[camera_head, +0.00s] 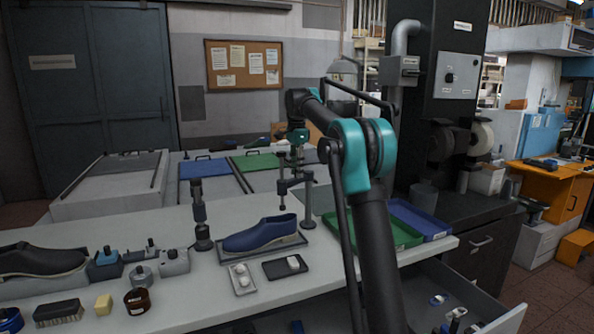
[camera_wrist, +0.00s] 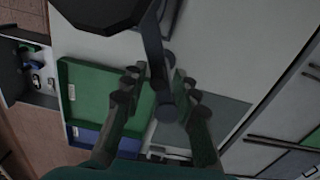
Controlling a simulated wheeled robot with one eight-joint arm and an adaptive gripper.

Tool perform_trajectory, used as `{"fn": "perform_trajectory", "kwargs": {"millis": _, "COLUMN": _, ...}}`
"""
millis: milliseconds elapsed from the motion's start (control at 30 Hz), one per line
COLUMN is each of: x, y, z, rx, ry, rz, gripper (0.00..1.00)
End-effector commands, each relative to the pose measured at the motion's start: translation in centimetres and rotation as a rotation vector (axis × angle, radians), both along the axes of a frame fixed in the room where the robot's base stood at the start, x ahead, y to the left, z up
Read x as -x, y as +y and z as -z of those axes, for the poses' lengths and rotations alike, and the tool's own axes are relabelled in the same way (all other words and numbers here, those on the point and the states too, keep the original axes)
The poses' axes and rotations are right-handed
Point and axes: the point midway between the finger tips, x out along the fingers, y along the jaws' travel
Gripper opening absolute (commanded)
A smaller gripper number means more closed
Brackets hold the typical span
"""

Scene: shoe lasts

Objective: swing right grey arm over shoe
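The blue shoe (camera_head: 262,234) lies on a dark tray on the bench, toe to the left. The right grey arm (camera_head: 296,184) sits on an upright post behind the shoe's right end and reaches left, with a small foot hanging from its tip near the shoe's heel end. My gripper (camera_head: 295,152) hangs just above it, pointing down. In the wrist view my open fingers (camera_wrist: 160,75) lie on both sides of the grey arm (camera_wrist: 154,50), with the post top between them. Contact cannot be told. The shoe is not clearly seen there.
A second post (camera_head: 201,220) stands left of the shoe. A green tray (camera_head: 408,237) and a blue tray (camera_head: 424,219) lie to the right. A small tray with white pieces (camera_head: 240,284) and a black tray (camera_head: 274,271) lie in front.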

Motion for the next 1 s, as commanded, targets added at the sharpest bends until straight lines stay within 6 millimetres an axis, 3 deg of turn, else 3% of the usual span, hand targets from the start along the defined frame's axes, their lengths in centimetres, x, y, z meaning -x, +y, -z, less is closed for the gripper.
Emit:
{"fn": "perform_trajectory", "kwargs": {"millis": 300, "x": 0.1, "y": 0.0, "z": 0.0, "rx": 0.001, "ry": 0.002, "rz": 0.000, "gripper": 0.36}}
{"fn": "perform_trajectory", "kwargs": {"millis": 467, "x": 0.0, "y": 0.0, "z": -1.2, "rx": 0.001, "ry": 0.002, "rz": 0.000, "gripper": 0.36}}
{"fn": "perform_trajectory", "kwargs": {"millis": 1000, "x": -0.1, "y": 0.0, "z": -9.6, "rx": 0.001, "ry": 0.002, "rz": 0.000, "gripper": 0.36}}
